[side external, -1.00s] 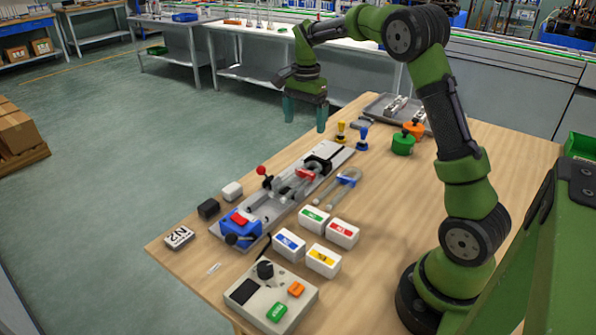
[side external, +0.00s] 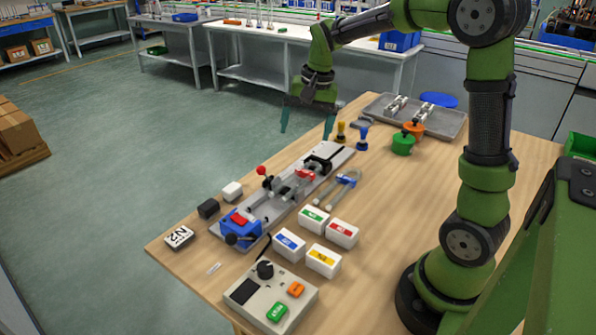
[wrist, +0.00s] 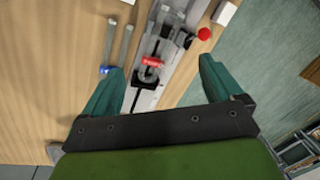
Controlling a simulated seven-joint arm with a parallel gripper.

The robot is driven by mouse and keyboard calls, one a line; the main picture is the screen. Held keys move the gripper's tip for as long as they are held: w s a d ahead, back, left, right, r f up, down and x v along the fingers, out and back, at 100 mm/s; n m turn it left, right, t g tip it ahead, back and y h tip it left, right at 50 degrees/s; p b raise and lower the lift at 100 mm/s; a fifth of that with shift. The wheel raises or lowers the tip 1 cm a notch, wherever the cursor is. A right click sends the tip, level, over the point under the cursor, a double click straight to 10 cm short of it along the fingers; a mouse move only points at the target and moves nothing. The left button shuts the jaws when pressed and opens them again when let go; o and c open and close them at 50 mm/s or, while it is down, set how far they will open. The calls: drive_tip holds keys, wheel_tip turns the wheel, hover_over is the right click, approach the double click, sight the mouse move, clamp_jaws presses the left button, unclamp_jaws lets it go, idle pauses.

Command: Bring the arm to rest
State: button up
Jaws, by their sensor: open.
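My gripper (side external: 307,122) is open and empty. In the side external view it hangs in the air near the table's far left edge, apart from everything on the table. In the wrist view its two teal fingers (wrist: 162,85) are spread wide, with the sealing fixture (wrist: 147,98) showing below and between them. The same long grey fixture, with a red-knobbed lever (side external: 262,171) and a blue block (side external: 240,228), lies along the table's left side.
The wooden table (side external: 400,215) holds white labelled boxes (side external: 313,219), a control box (side external: 271,296), tongs (side external: 338,188), yellow and blue stamp-like pieces (side external: 362,138), green and orange pots (side external: 403,143), and a grey tray (side external: 455,122). The table's right middle is clear.

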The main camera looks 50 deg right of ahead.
drive_tip(key=s+a+r+n+t, duration=0.2)
drive_tip(key=s+a+n, duration=0.1)
drive_tip(key=s+a, duration=0.4)
drive_tip(key=s+a+r+n+t+y, duration=0.1)
drive_tip(key=s+a+r+n+t, duration=0.1)
drive_tip(key=s+a, duration=0.4)
drive_tip(key=shift+s+a+n+t, duration=0.4)
drive_tip(key=shift+s+n+t, duration=0.1)
drive_tip(key=shift+s+n, duration=0.75)
